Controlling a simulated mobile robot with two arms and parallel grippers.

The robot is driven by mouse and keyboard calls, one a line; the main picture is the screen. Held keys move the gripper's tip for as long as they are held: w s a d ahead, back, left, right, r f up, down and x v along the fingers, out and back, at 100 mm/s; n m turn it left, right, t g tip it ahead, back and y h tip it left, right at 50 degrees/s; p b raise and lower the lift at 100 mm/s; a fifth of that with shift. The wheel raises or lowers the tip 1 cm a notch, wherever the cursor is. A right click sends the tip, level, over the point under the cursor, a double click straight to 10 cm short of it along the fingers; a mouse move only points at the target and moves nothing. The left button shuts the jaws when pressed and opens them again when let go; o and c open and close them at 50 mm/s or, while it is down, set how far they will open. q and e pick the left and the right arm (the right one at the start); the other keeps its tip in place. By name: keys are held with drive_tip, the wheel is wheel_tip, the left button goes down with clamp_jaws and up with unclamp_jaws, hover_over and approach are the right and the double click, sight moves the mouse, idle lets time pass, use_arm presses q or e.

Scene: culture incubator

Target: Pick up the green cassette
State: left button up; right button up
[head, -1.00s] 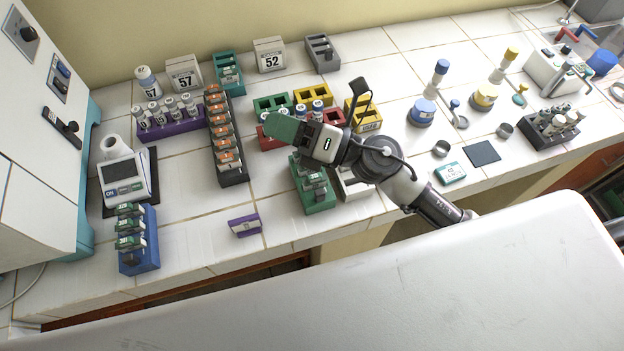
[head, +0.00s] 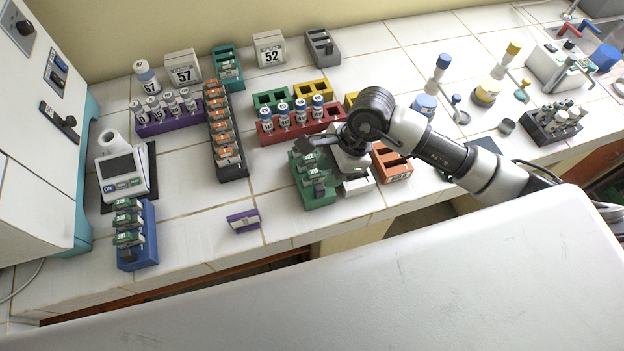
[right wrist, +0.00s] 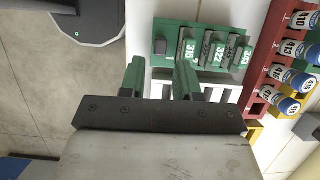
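Green-labelled cassettes stand upright in a green rack (head: 318,201) near the counter's front edge. The right wrist view shows them numbered 315 (right wrist: 188,50), 322 (right wrist: 213,55) and 343 (right wrist: 237,58), in the green rack (right wrist: 172,30). My right gripper (head: 318,163) is over this rack in the head view and partly covers it. In the right wrist view its two green-lined fingers (right wrist: 159,78) are apart with nothing between them, just short of the rack, with one finger near cassette 315. More green cassettes (head: 128,221) stand in a blue rack (head: 143,258) at the left. My left gripper is not in view.
A red rack (head: 268,137) of capped vials stands just behind the green rack. An orange rack (head: 393,163) and a white block (head: 358,186) are to its right. A purple cassette (head: 243,220) lies on clear counter to its left. A long dark rack (head: 233,172) holds orange cassettes.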

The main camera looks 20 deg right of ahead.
sight(320, 187)
drive_tip(key=shift+x, duration=1.05)
drive_tip(key=b+x, duration=0.1)
drive_tip(key=x, duration=0.1)
drive_tip(key=b+x, duration=0.1)
drive_tip(key=x, duration=0.2)
drive_tip(key=shift+d+b, duration=0.25)
drive_tip(key=shift+b, duration=0.1)
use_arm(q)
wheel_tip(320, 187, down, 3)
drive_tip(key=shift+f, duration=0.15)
use_arm(e)
drive_tip(key=shift+w, duration=0.1)
clamp_jaws()
